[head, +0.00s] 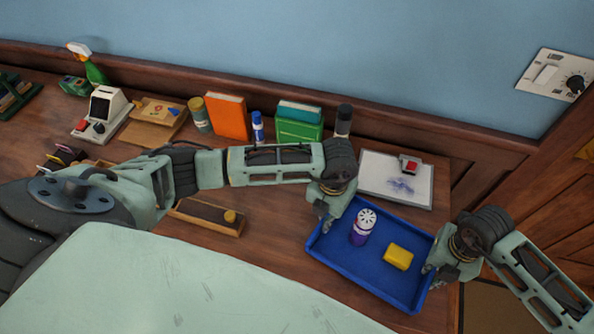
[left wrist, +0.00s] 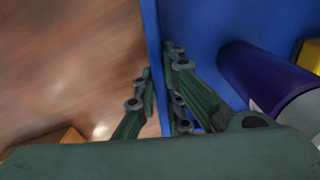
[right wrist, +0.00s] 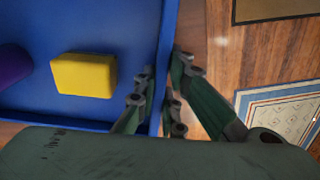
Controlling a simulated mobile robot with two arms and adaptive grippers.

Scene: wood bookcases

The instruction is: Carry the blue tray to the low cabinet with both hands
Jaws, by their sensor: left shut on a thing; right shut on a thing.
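The blue tray (head: 345,262) is at the right end of the wooden surface in the head view. It holds a purple container with a white top (head: 362,226) and a yellow block (head: 398,257). My left gripper (head: 324,222) is shut on the tray's left wall; the wall (left wrist: 152,50) runs between its fingers in the left wrist view. My right gripper (head: 432,275) is shut on the right wall (right wrist: 168,40), seen between its fingers in the right wrist view. I cannot tell whether the tray touches the surface. I cannot make out the low cabinet.
A whiteboard (head: 385,183) with a red-topped item lies behind the tray. Orange (head: 227,117) and green (head: 299,128) books, bottles and a small white device (head: 101,112) line the back near the blue wall. A wooden tray (head: 205,216) lies left. A patterned rug (right wrist: 290,115) shows below right.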

